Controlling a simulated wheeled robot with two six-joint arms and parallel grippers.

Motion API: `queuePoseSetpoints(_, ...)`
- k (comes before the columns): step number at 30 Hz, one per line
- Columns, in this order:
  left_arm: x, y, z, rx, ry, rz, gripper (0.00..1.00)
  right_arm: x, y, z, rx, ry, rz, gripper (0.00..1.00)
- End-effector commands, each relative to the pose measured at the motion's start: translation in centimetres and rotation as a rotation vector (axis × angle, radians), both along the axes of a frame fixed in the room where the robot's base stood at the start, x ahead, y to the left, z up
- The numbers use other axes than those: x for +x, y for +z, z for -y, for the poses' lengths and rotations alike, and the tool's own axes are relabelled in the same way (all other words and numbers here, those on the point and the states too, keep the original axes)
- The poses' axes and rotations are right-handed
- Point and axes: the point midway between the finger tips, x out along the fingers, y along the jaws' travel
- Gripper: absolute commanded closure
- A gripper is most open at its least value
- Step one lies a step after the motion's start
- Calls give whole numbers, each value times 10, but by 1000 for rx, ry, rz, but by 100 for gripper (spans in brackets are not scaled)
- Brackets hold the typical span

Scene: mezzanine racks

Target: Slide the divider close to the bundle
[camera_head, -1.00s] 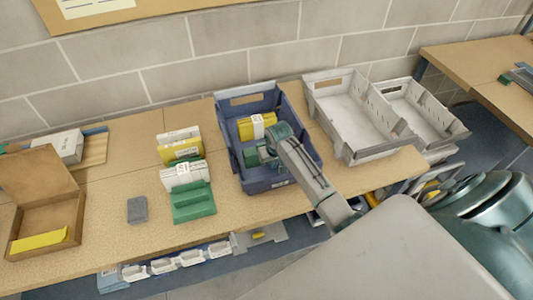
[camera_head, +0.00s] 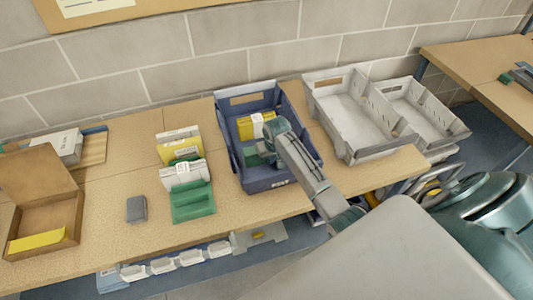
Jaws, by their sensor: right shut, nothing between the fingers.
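A blue-grey crate (camera_head: 238,178) stands on the bench, just left of the grey bins. In it, toward the back, lies a yellow bundle (camera_head: 245,131) with a white band and label. A green piece (camera_head: 251,159), which looks like the divider, is low in the crate in front of the bundle and is partly hidden by my arm. My right gripper (camera_head: 268,146) reaches into the crate from the front right, close to the bundle and the green piece. It is shut and empty; its tips are hard to make out. My left gripper is not in view.
Two grey bins (camera_head: 345,118) stand right of the crate. Left of it are a green rack (camera_head: 193,203) with white and yellow packs, a small grey block (camera_head: 137,209) and an open wooden box (camera_head: 75,215). A block wall runs behind. Bare bench lies around the grey block.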

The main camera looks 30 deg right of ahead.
Motion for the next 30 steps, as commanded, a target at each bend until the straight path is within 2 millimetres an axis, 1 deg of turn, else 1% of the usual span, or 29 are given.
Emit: queuePoseSetpoints(30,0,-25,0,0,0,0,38,50,-1,12,0,0,0,100)
